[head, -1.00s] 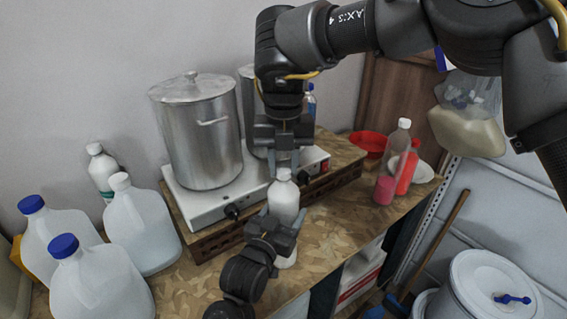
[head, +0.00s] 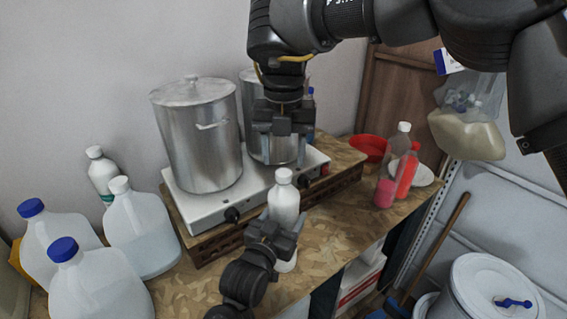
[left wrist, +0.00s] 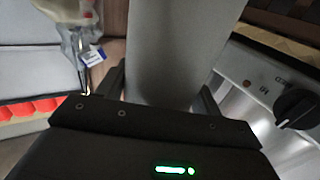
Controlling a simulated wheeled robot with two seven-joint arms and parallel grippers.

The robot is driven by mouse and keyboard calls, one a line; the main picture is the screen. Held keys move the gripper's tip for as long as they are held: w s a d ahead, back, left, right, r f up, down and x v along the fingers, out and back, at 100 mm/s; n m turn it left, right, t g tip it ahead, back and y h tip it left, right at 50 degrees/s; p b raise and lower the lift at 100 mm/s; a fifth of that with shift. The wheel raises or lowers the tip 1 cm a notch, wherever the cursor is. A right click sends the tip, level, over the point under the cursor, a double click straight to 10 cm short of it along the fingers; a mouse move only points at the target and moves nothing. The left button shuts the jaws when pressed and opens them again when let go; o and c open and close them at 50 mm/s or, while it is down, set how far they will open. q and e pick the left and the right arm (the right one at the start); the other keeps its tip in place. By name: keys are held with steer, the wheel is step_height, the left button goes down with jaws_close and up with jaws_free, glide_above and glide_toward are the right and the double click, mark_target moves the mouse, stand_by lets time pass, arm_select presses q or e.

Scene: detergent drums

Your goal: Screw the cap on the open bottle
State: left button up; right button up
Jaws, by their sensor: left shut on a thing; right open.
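A white bottle (head: 284,205) stands upright on the patterned counter in the head view, with a white cap (head: 283,176) on its top. Whether the cap is fully tight cannot be seen. My left gripper (head: 281,232) is shut on the lower body of the bottle. The bottle's pale body (left wrist: 175,50) fills the middle of the left wrist view, between the fingers. My right gripper (head: 280,160) points down just above the cap, open and empty, with its fingers apart.
A hot plate (head: 205,208) with two steel pots (head: 195,140) stands behind the bottle. Jugs (head: 140,230) with white or blue caps are at left. A clear bottle with pink liquid (head: 385,190), a red bottle (head: 407,172) and a red bowl (head: 368,147) are at right.

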mark_target(284, 172)
steer(key=shift+r, duration=0.4)
steer(key=shift+c, duration=0.2)
steer(key=shift+r, duration=0.2)
steer(key=shift+r+n, duration=1.55)
steer(key=shift+n, duration=0.35)
steer(key=shift+f, duration=0.1)
steer(key=shift+f, duration=3.95)
steer(key=c, duration=1)
steer(key=o, duration=1.1)
